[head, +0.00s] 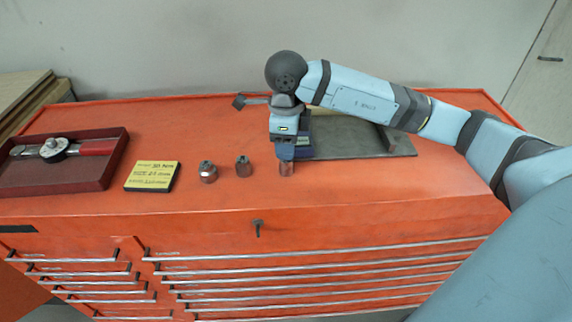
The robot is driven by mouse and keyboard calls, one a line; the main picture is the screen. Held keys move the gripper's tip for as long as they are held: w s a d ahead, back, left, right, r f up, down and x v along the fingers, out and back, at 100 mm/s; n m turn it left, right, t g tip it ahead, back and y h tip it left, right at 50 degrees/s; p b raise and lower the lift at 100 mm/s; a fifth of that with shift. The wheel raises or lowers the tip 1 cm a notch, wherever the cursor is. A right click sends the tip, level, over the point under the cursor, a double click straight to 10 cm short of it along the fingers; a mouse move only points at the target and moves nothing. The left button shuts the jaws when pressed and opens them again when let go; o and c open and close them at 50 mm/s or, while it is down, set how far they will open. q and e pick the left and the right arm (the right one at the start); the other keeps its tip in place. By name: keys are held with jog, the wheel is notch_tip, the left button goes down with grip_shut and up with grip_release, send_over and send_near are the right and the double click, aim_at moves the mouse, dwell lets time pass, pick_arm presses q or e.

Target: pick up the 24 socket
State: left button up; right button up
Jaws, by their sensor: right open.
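Three small metal sockets stand in a row on the red cabinet top: a left one (208,172), a middle one (243,167) and a right one (286,169). No size marking on them is legible, so I cannot tell which is the 24. My right gripper (285,161) points down at the right socket, its fingertips at the socket's upper part and partly hiding it. The gripper is open; whether the fingers touch the socket is not clear. My left gripper is not in view.
A dark red tray (92,183) holding a torque wrench (80,148) is at far left. A grey mat (385,147) lies behind and right of the gripper. The front right top is clear.

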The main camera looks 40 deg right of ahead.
aim_at(286, 165)
notch_tip(286, 165, down, 5)
jog(key=shift+d+f+p, duration=0.1)
jog(key=shift+p, duration=0.2)
jog(key=c, duration=0.6)
jog(key=shift+r, duration=0.2)
